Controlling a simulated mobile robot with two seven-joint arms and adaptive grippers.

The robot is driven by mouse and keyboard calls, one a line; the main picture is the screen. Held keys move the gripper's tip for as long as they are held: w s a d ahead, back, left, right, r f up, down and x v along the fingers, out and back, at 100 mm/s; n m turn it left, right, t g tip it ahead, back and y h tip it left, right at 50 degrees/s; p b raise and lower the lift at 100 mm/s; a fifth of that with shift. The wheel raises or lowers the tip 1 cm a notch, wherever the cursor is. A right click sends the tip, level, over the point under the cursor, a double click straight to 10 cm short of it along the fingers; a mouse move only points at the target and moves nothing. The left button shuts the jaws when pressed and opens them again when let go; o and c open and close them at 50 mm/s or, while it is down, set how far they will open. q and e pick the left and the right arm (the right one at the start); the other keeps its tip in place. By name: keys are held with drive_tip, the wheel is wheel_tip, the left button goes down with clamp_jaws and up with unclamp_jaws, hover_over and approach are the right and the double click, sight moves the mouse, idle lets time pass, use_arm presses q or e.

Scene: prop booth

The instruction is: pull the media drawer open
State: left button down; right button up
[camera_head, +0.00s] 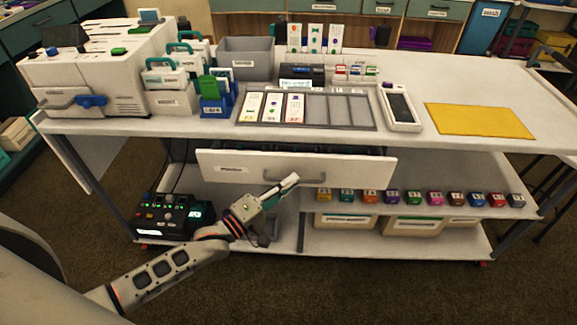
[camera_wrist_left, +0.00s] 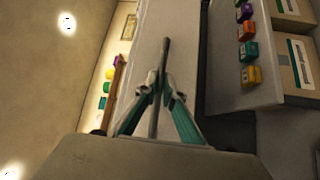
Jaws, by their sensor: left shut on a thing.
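The media drawer (camera_head: 225,160) has a white front with a small label at its left, under the white tabletop. It stands partly open, with a dark gap showing behind its top edge. Its grey bar handle (camera_head: 316,176) is at the middle of the front. My left gripper (camera_head: 283,184) reaches up from the lower left and is at the handle's left part. In the left wrist view the teal-and-grey fingers (camera_wrist_left: 158,94) are closed on the handle bar (camera_wrist_left: 165,55), with the white drawer front (camera_wrist_left: 146,50) behind. My right gripper is in neither view.
The tabletop holds a grey card tray (camera_head: 375,120), a white handheld device (camera_head: 400,108), a yellow mat (camera_head: 480,120) and a grey bin (camera_head: 246,60). Floor in front is clear.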

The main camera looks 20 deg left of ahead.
use_arm(q)
drive_tip(key=s+d+p, duration=0.3)
drive_tip(key=s, duration=0.8)
drive_tip(key=s+d+p, duration=0.3)
drive_tip(key=s, duration=0.8)
drive_tip(key=shift+s+d+p, duration=0.2)
drive_tip(key=shift+p, duration=0.2)
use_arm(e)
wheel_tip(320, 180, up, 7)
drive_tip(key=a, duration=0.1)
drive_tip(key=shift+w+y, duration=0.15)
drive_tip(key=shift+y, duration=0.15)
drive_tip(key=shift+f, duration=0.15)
use_arm(q)
drive_tip(key=c, duration=2.2)
unclamp_jaws()
drive_tip(key=shift+o, duration=0.2)
drive_tip(key=v, duration=1.2)
